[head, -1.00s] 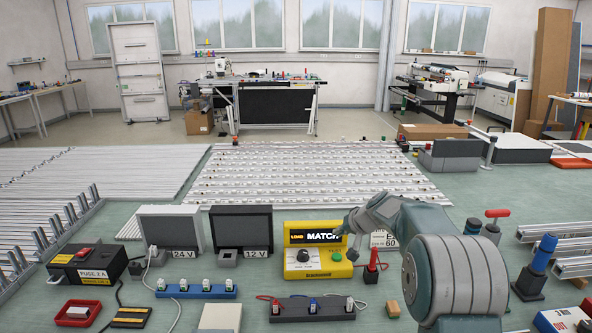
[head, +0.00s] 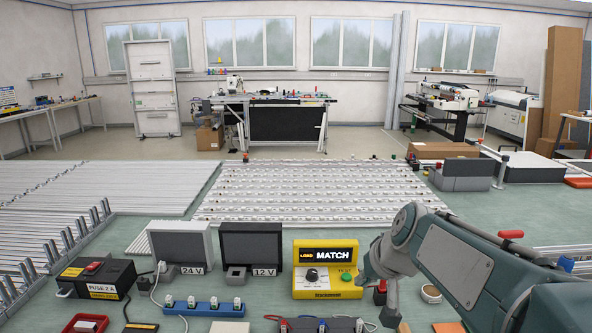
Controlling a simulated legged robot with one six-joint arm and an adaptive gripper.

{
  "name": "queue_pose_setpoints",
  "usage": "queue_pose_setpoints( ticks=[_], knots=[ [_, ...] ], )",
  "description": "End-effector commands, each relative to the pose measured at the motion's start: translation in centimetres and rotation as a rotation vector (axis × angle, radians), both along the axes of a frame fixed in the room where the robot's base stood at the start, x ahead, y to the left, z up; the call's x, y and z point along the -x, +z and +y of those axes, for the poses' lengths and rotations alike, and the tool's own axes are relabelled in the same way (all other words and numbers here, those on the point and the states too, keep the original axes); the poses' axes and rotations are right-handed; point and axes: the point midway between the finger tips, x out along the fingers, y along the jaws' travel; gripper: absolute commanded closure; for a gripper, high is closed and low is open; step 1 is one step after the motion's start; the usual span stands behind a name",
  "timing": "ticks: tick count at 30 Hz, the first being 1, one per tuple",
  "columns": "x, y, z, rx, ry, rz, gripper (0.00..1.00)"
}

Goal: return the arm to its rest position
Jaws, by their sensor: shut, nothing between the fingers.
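My grey-green arm (head: 455,262) reaches in from the lower right and bends down at its far end. My gripper (head: 376,292) points down just right of the yellow load tester (head: 326,284), in front of the bench items there. It is shut and holds nothing. The tester's display reads "LOAD MATCH". The gripper looks apart from the tester, though the exact gap cannot be told.
Two grey panels marked 24 V (head: 181,246) and 12 V (head: 251,247) stand left of the tester. A black fuse box (head: 95,277) and a blue terminal strip (head: 203,308) are nearer. LED strips (head: 300,190) cover the table behind. A small round cup (head: 431,293) sits beneath the arm.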

Motion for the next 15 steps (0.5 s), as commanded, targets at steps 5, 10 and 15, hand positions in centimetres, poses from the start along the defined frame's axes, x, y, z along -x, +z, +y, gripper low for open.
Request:
queue_pose_setpoints(
  ticks=[5, 10, 15],
  knots=[
    [5.0, 0.4, -0.2, 0.052, 0.000, 0.005, 1.00],
    [9.3, 0.0, -0.6, 0.101, -0.007, 0.010, 1.00],
    [13.6, -0.8, -1.1, 0.153, -0.015, 0.014, 1.00]
  ],
)
